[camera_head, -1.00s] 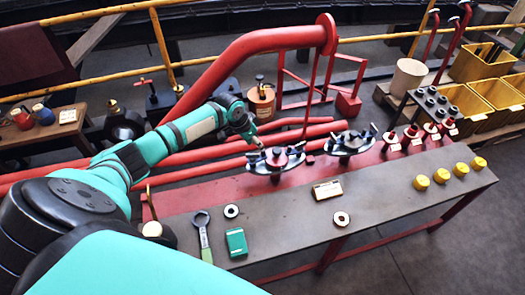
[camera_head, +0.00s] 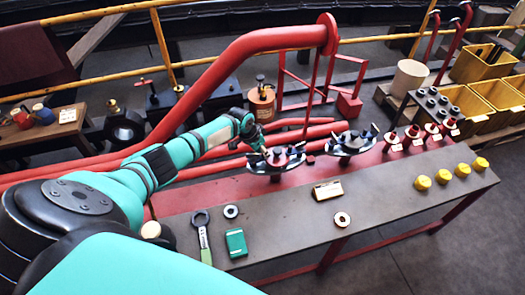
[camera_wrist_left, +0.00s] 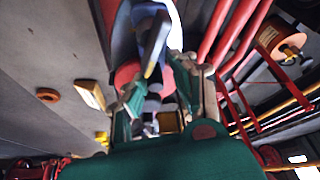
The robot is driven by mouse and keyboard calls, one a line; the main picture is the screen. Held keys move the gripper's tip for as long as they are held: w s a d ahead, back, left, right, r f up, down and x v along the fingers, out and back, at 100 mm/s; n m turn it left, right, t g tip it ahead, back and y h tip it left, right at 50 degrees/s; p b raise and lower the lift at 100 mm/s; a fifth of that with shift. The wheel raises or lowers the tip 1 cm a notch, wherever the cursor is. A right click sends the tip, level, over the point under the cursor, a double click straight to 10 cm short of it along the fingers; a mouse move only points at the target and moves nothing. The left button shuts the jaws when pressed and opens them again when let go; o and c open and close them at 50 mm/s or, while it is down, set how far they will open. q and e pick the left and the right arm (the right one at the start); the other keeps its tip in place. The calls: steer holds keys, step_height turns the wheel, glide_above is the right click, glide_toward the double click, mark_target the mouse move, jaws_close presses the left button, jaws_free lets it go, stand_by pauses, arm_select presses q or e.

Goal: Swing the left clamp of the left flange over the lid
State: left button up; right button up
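The left flange (camera_head: 275,168) stands on the red rear strip of the bench, with a red lid (camera_head: 277,158) on top and dark swing clamps around it. My left gripper (camera_head: 258,143) is at the flange's left rear edge, close to the left clamp, which it partly hides. In the left wrist view its fingers (camera_wrist_left: 160,95) are apart, with a dark blue-grey clamp part (camera_wrist_left: 153,45) in front of and between them. I cannot tell whether they touch it. The red lid (camera_wrist_left: 127,73) shows behind the left finger. My right gripper is not in view.
A second flange (camera_head: 350,146) stands close to the right. A wrench (camera_head: 204,240), a green box (camera_head: 236,242), two rings (camera_head: 342,219), a small tan box (camera_head: 327,190) and several yellow caps (camera_head: 443,176) lie on the bench. Red pipes (camera_head: 210,165) run behind the flanges.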

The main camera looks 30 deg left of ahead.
arm_select(q)
jaws_close()
steer(key=shift+s+d+f+m+b, duration=0.15)
steer(key=shift+f+m+b, duration=0.15)
steer(key=shift+m+b, duration=0.35)
steer(key=shift+d+m+g+h+b, duration=0.1)
steer(key=shift+m+g+h+b, duration=0.2)
steer(key=shift+h+b, duration=0.15)
steer(key=shift+s+d+r+m, duration=0.1)
steer(key=shift+s+d+m, duration=0.1)
steer(key=shift+m, duration=0.15)
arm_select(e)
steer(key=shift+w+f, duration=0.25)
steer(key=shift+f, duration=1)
arm_select(q)
steer(key=shift+o, duration=1.7)
jaws_free()
steer(key=shift+s, duration=0.1)
steer(key=shift+o, duration=0.5)
steer(key=shift+d+r, duration=0.1)
steer(key=shift+r, duration=0.05)
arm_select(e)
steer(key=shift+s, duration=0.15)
